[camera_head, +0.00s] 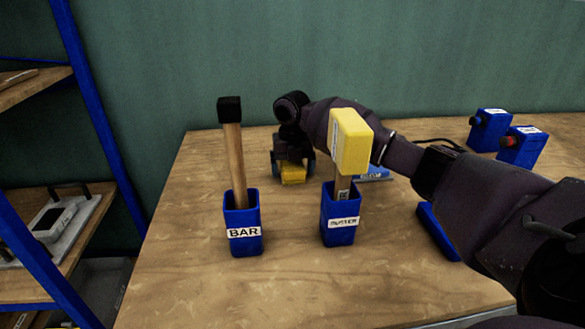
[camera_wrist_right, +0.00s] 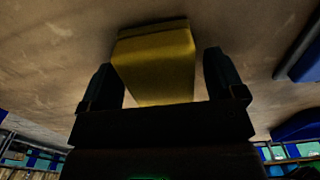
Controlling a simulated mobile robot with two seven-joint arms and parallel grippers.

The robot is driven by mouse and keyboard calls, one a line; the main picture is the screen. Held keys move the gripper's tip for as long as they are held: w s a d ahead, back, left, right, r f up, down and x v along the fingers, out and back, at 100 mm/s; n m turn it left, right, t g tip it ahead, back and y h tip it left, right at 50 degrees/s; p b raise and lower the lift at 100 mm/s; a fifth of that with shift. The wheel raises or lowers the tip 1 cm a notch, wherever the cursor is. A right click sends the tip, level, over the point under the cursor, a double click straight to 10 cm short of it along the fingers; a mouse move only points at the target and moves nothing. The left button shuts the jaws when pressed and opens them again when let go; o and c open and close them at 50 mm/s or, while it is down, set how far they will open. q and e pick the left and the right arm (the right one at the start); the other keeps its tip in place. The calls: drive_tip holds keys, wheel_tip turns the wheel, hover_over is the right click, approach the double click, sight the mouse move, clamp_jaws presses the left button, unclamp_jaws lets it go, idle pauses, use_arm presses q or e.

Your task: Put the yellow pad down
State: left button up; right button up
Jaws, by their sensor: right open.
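The yellow pad (camera_head: 293,173) is on the wooden table, behind the two blue holders and partly hidden under my right gripper (camera_head: 293,160). In the right wrist view the pad (camera_wrist_right: 155,65) is a yellow block between the two dark fingers of the right gripper (camera_wrist_right: 165,80). The fingers are open, one on each side of the pad. A gap shows on the right side; on the left the finger is close and I cannot tell if it touches. My left gripper is not in view.
A black-headed tool stands in the blue BAR holder (camera_head: 244,225). A yellow-headed tool (camera_head: 350,142) stands in another labelled blue holder (camera_head: 341,215), in front of my right arm. Blue boxes (camera_head: 522,147) with buttons stand at the right. The table's front left is clear.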

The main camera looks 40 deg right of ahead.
sight(292, 164)
wheel_tip(292, 164, up, 10)
drive_tip(key=shift+r+p, duration=0.2)
drive_tip(key=shift+p, duration=0.9)
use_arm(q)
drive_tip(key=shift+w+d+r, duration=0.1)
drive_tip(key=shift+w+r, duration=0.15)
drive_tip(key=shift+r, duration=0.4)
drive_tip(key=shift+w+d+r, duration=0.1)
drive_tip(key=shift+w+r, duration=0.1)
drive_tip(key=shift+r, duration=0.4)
use_arm(e)
drive_tip(key=shift+r, duration=0.85)
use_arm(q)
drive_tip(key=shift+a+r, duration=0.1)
